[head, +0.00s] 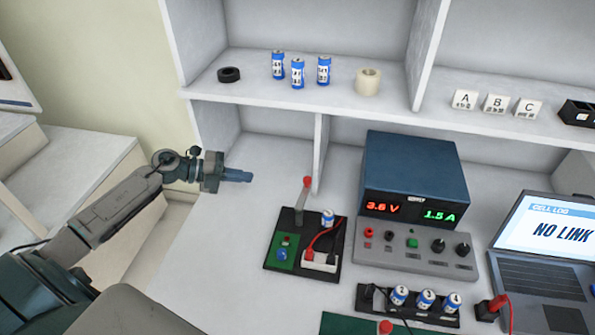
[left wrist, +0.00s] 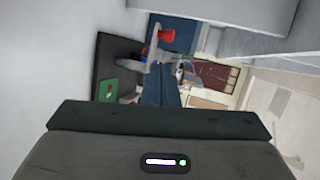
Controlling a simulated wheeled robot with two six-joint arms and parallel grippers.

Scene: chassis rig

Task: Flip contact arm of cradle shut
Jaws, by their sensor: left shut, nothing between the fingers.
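A blue-and-white cell (head: 328,217) stands beside the arm on the cradle. My left gripper (head: 250,176) is shut and empty, left of the knob and apart from it. In the left wrist view the fingers (left wrist: 160,84) point towards the contact arm and red knob (left wrist: 166,36). My right gripper is out of view.
A blue power supply (head: 415,170) reading 3.6 V and 1.5 A stands right of the cradle. A cell rack (head: 375,303) and laptop (head: 545,250) sit further right. A shelf (head: 225,90) with cells and tape rolls is above. The bench left of the cradle is clear.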

